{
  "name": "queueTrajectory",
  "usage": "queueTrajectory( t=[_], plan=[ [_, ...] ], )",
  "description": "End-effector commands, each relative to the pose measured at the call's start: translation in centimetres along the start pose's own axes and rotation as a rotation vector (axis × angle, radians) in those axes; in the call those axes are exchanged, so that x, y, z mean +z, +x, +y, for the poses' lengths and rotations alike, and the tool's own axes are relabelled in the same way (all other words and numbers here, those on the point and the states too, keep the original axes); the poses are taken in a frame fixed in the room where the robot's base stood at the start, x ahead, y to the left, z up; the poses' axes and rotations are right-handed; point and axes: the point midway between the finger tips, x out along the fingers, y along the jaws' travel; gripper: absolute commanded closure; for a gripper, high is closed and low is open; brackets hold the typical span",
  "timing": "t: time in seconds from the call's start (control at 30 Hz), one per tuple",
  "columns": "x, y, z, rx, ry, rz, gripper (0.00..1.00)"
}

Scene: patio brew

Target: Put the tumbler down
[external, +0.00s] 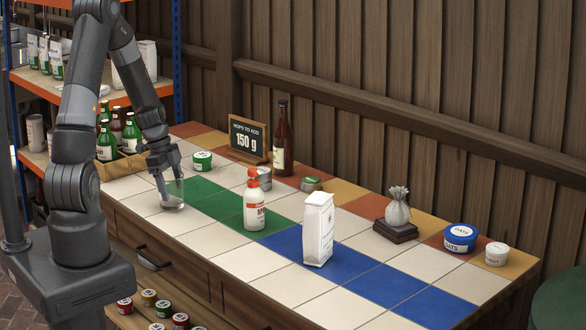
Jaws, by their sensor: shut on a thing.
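The tumbler (173,196) is a small clear glass at the left part of the tiled counter, by the edge of the green tiles. My gripper (168,186) reaches down from above, and its fingers are shut on the tumbler. The tumbler looks upright. Its base is on or just above a pale tile; I cannot tell which.
A white bag (318,229) stands on the blue tiles. Behind are a green-labelled tub (202,161), a brown bottle (282,140) and a sign (248,138). Pale tiles near the front edge are clear.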

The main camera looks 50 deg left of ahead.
Motion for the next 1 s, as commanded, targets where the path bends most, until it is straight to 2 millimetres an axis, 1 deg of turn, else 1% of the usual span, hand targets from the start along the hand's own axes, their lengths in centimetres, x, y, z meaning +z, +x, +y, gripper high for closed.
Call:
queueTrajectory(
  t=[0.07,0.27,0.4,0.43,0.6,0.7,0.9,1.0],
  plan=[
    [0.14,0.52,-0.01,0.0,0.0,-0.001,0.6],
    [0.14,0.49,-0.02,-0.002,0.001,-0.001,0.6],
    [0.23,0.81,0.0,0.0,0.0,-0.001,0.6],
    [0.23,0.82,0.01,0.0,0.0,-0.001,0.28],
    [0.21,0.79,0.01,-0.001,0.001,-0.001,0.14],
    [0.21,0.79,0.01,-0.001,0.001,-0.001,0.08],
    [0.2,0.76,0.0,-0.001,0.001,-0.001,0.08],
    [0.11,0.44,-0.02,-0.002,0.001,-0.001,0.08]
  ],
)
